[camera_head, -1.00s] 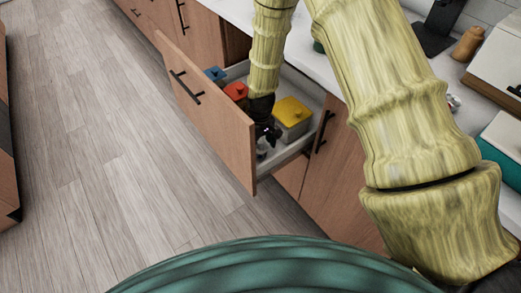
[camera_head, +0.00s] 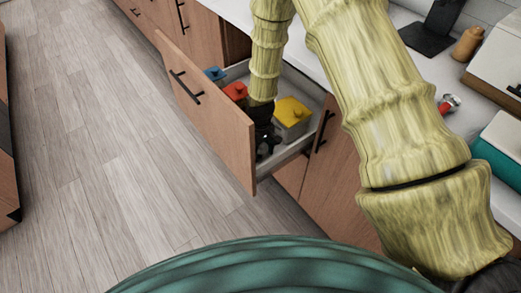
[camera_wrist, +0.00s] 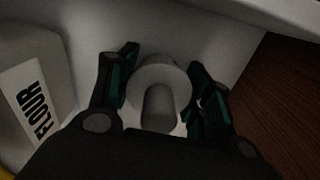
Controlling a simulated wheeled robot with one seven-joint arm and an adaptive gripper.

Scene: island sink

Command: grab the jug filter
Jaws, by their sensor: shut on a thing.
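The jug filter (camera_wrist: 158,90) is a pale grey, rounded piece with a stubby cylinder at its middle, seen in the wrist view. It sits between the two dark, green-padded fingers of my gripper (camera_wrist: 163,84), which are shut on it. In the head view my gripper (camera_head: 266,140) reaches down into the front corner of the open drawer (camera_head: 212,113). There the jug filter is mostly hidden by the gripper.
A canister labelled FLOUR (camera_wrist: 32,85) stands close left of my gripper. Drawer walls are close around it. The wooden floor (camera_head: 110,150) is clear.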

